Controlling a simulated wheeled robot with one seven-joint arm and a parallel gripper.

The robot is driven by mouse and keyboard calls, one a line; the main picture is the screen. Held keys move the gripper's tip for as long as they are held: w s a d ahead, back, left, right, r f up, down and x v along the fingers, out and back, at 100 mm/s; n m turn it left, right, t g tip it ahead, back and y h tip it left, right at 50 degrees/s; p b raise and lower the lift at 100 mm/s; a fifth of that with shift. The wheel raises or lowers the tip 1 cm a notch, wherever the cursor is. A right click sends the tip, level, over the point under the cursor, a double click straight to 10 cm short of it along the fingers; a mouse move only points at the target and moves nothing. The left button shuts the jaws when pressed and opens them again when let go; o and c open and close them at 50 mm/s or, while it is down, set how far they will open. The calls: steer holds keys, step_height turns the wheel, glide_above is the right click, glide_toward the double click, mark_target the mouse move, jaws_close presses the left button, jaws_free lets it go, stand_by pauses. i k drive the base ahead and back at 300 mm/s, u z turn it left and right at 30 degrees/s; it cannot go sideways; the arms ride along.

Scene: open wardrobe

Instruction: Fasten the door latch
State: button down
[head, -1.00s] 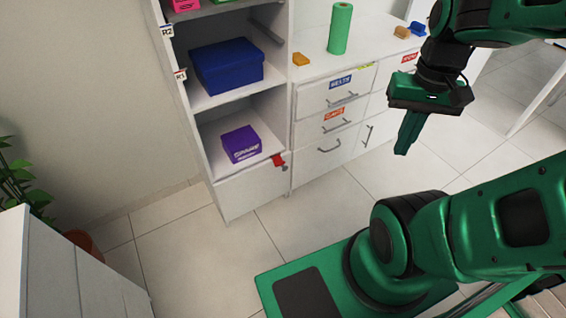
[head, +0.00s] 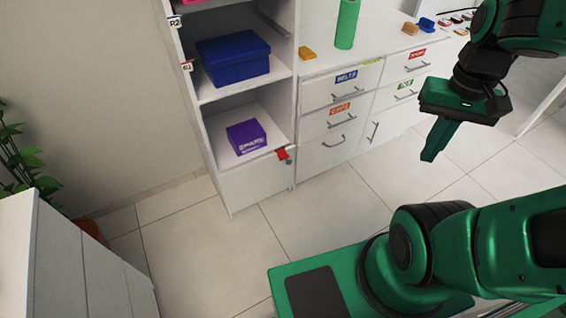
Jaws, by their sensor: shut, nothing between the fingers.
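A small red latch (head: 282,154) sits at the upper right corner of the low white door (head: 257,181), with a small grey round part beside it. The low door lies flush under the open shelves of the wardrobe and looks closed. Whether the latch is fastened is too small to tell. My green gripper (head: 433,157) is at the right, pointing down with its fingers together and empty. It is well to the right of the latch and apart from everything.
A purple box (head: 246,137) and a blue box (head: 233,60) stand on the shelves. A labelled drawer unit (head: 325,95) adjoins, with a green cylinder (head: 347,24) on top. A white cabinet (head: 60,255) is at the lower left. The tiled floor (head: 205,240) in front is clear.

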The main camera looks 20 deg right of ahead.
mark_target(282, 153)
steer(key=u, duration=0.15)
steer(key=k, duration=1.2)
steer(key=z, duration=1.05)
steer(key=i, duration=1.5)
steer(key=u, duration=1.85)
